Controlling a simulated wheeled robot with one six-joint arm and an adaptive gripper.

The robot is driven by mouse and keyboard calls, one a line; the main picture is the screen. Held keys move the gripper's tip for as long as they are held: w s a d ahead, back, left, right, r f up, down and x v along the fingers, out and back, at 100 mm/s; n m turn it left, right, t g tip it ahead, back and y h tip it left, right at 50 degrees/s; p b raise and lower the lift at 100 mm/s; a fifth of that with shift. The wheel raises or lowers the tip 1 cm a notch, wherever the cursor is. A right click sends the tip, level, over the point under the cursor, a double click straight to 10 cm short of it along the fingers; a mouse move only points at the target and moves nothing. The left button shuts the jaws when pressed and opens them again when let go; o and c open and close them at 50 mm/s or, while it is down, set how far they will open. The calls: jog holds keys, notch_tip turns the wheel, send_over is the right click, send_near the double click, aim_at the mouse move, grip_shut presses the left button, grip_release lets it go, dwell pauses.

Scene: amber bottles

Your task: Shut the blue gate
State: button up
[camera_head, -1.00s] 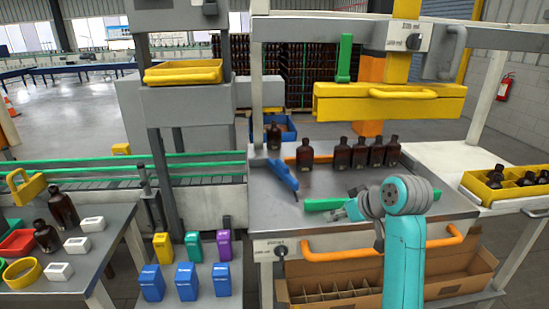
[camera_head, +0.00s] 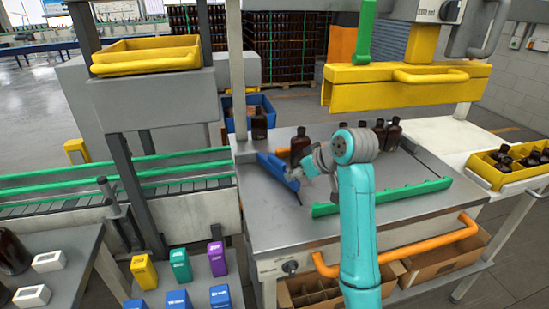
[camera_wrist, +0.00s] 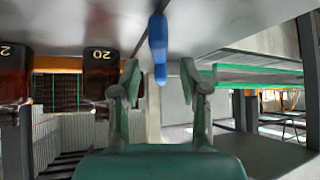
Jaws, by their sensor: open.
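The blue gate (camera_head: 276,169) is a slim blue bar on the grey metal worktop, slanting from the back left of the bench toward the front. My gripper (camera_head: 303,174) is just right of its front end in the head view, partly hidden by my own arm. In the wrist view, which looks upside down, the blue gate (camera_wrist: 158,42) hangs in the middle, its end between the two spread fingers of my gripper (camera_wrist: 159,76). The fingers stand apart on either side, and I cannot tell whether either touches it.
Amber bottles (camera_head: 300,145) stand behind the gate and my arm. A green rail (camera_head: 385,197) crosses the worktop to the right. The green-edged conveyor (camera_head: 120,180) lies left. A yellow beam (camera_head: 400,88) hangs above. A blue crate (camera_head: 249,112) sits behind the bench.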

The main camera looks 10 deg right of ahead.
aim_at(277, 158)
jog(key=w+a, duration=0.1)
jog(key=w, duration=0.1)
jog(key=w+a, duration=0.1)
jog(key=w, duration=0.2)
jog(key=w+a, duration=0.1)
jog(key=w, duration=0.2)
jog(key=shift+w+a, duration=0.1)
jog(key=shift+w, duration=0.05)
jog(key=shift+w+a, duration=0.15)
jog(key=shift+w, duration=0.15)
jog(key=shift+w+a+f, duration=0.1)
jog(key=shift+w+f, duration=0.2)
jog(key=shift+f, duration=0.1)
grip_shut()
